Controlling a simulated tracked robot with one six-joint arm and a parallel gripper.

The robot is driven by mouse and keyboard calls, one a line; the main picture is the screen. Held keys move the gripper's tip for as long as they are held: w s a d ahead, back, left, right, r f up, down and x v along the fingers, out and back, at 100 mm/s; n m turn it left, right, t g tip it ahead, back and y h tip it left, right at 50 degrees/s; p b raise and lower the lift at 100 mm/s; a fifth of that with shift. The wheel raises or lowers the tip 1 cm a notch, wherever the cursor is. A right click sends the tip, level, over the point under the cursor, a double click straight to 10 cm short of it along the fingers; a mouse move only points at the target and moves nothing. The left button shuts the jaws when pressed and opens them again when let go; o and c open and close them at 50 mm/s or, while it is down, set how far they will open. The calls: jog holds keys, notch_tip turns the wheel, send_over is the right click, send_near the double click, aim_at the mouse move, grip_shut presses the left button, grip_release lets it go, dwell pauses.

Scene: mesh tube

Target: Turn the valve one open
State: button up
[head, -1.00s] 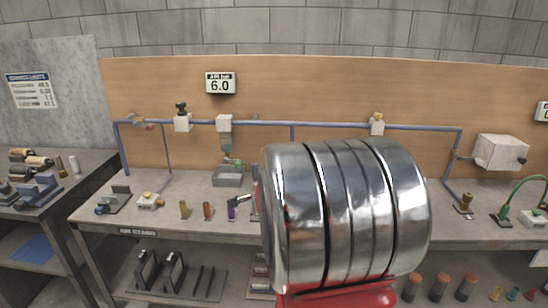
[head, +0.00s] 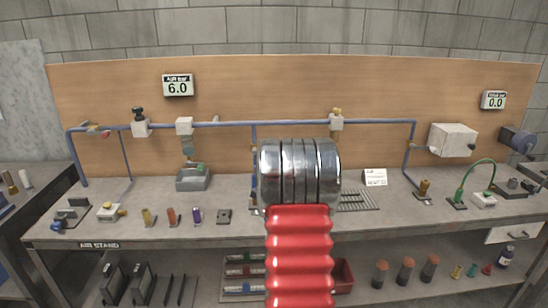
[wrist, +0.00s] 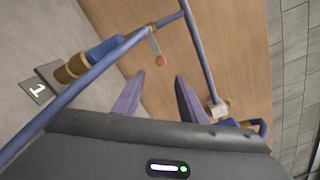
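In the wrist view, a small lever with an orange-red tip (wrist: 160,61) hangs off the blue pipe, beside a blue and brass cylinder (wrist: 92,59). A plate marked 1 (wrist: 38,91) is next to the cylinder's brass end. My gripper (wrist: 157,88) is open, its two purple fingers apart with nothing between them. The lever's tip appears just beyond the fingertips, roughly centred on the gap; I cannot tell the exact distance. In the head view, my arm hides the gripper and most of this pipe branch (head: 254,150).
A blue pipe (head: 290,123) runs along the wooden board, with white blocks on it. The bench (head: 110,232) holds a grey tray (head: 193,181), several small coloured pieces and a white sign (head: 374,177). A display reading 6.0 (head: 178,85) is on the board.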

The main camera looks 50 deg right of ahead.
jog(key=shift+x, duration=6.9)
jog(key=shift+c, duration=0.7)
grip_shut()
